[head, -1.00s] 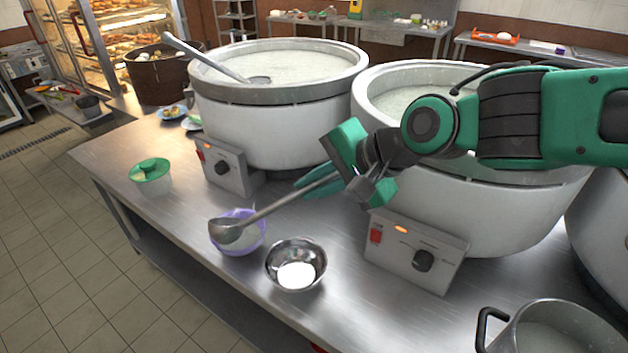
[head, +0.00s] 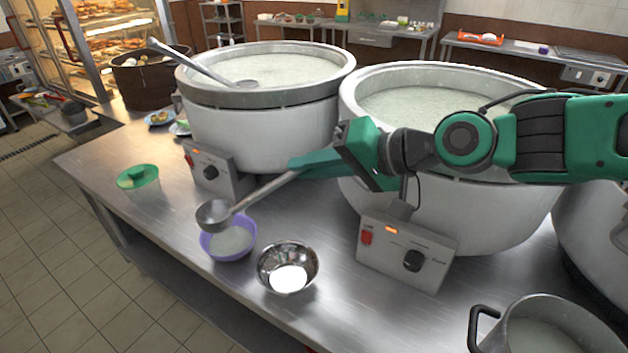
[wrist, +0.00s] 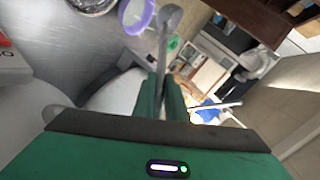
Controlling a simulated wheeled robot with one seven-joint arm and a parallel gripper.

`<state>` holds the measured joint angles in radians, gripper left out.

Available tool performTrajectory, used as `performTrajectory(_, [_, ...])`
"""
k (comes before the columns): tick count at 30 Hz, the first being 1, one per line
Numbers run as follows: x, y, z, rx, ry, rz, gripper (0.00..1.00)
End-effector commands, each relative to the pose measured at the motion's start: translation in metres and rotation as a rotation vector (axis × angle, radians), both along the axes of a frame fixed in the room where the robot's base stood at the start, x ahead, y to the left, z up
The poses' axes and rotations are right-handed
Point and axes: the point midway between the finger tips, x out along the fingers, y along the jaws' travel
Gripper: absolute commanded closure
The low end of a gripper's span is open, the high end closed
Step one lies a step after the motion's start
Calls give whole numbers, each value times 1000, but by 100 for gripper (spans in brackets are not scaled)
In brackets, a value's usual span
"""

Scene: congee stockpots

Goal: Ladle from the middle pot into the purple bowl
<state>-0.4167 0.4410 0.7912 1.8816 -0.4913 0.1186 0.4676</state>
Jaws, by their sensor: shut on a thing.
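My gripper (head: 308,163) is shut on the handle of a metal ladle (head: 250,195), in front of the pots. The ladle also shows in the wrist view (wrist: 163,50). Its scoop is above the back left rim of the purple bowl (head: 228,253); I cannot tell whether it holds any congee. The purple bowl stands on the steel counter with pale congee in it, and shows at the top of the wrist view (wrist: 149,17). The middle pot (head: 480,222) is large, white and full of pale congee; my arm crosses in front of it.
A shiny steel bowl (head: 288,267) stands right of the purple bowl. A smaller handled pot (head: 545,330) stands front right. The counter's front left is clear.

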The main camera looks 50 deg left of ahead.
Motion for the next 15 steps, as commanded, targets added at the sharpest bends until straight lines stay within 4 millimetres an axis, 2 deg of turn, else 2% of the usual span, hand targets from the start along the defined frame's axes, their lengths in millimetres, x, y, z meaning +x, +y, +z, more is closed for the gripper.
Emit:
performTrajectory(5, [0,0,11,-1,0,1,100])
performTrajectory(15, [-1,0,11,4,-2,0,100])
